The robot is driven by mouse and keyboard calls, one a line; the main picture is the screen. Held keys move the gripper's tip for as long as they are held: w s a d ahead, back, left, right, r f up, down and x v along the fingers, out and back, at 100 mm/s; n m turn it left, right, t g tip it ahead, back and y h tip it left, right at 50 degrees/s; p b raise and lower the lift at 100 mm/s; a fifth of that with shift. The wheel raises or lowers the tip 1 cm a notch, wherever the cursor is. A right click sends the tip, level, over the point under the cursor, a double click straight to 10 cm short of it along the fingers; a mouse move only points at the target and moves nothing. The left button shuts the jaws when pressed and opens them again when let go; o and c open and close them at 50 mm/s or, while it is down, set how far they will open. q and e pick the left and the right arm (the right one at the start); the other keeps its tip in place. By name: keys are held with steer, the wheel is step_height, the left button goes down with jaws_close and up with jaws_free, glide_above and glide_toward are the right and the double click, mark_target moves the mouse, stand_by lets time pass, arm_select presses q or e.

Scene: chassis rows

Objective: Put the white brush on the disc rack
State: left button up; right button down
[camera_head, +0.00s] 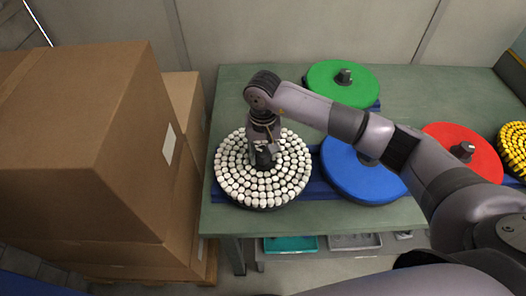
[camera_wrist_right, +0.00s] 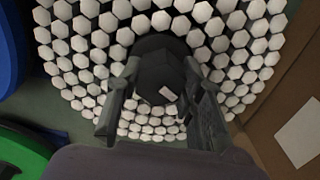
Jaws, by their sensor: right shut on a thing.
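The white brush (camera_head: 236,178) is a round disc covered with rings of white bristle tufts, at the left end of the green table. It also fills much of the right wrist view (camera_wrist_right: 85,65). My right gripper (camera_head: 265,152) reaches down over its centre and is shut on its dark hub (camera_wrist_right: 158,72), with a finger on each side (camera_wrist_right: 162,112). The blue disc rack (camera_head: 318,188) shows as strips beside and under the brush. I cannot tell whether the brush rests on it or hangs just above. My left gripper is not in view.
A blue disc (camera_head: 352,172) lies close right of the brush. A green disc (camera_head: 325,82) is behind, a red disc (camera_head: 452,142) and a yellow brush (camera_head: 515,145) farther right. Large cardboard boxes (camera_head: 105,150) stand close left of the table (camera_head: 235,95). The back left tabletop is bare.

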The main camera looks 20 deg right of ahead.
steer(key=c, duration=1)
jaws_free()
steer(key=shift+c, duration=0.2)
steer(key=shift+o, duration=0.2)
steer(key=shift+s+f, duration=0.1)
steer(key=shift+f, duration=0.1)
step_height(320, 180, up, 12)
steer(key=shift+r, duration=0.15)
